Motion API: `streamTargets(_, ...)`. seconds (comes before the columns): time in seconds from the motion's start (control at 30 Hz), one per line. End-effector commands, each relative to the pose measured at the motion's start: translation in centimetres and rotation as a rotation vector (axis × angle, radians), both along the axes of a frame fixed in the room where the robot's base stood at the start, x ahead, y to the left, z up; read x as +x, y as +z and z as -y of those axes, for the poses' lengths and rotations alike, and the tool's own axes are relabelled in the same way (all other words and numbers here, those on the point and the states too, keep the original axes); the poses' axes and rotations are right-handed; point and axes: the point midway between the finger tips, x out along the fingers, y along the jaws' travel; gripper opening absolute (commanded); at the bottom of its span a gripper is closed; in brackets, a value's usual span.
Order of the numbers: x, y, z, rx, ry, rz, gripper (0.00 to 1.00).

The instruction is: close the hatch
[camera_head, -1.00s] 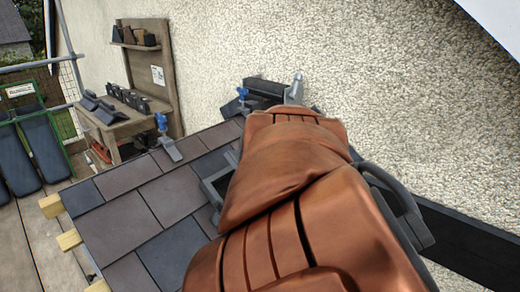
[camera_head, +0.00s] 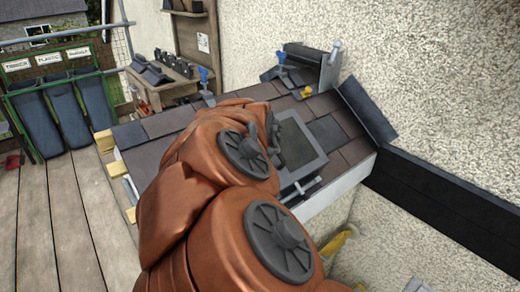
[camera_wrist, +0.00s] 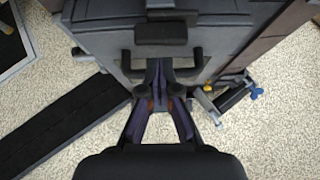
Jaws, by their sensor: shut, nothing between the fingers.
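The hatch (camera_head: 300,150) is a dark square pane in a lighter grey frame, set in the tiled roof (camera_head: 160,124). My arm hides its left side in the head view. I cannot tell whether it sits fully flush. In the wrist view a broad grey panel (camera_wrist: 95,38) fills the upper middle, with a raised dark block on it; it looks like the hatch. My gripper (camera_wrist: 160,68) is shut and empty, its fingertips close to that panel; contact is unclear. In the head view the gripper is mostly hidden behind my arm.
Blue-handled clamps (camera_head: 204,80) stand along the roof's far edge, with a small yellow item (camera_head: 306,92) nearby. The pebbled wall (camera_head: 440,90) rises at right, with a dark beam (camera_head: 440,210) along it. A workbench (camera_head: 165,90) and bins (camera_head: 65,112) are at left.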

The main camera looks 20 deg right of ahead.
Motion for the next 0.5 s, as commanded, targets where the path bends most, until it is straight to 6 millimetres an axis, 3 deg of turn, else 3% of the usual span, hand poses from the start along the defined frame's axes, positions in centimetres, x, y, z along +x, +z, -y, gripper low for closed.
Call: streamTargets(0.5, -0.1, 0.35, -0.01, 0.0, 0.001, 0.002, 0.0)
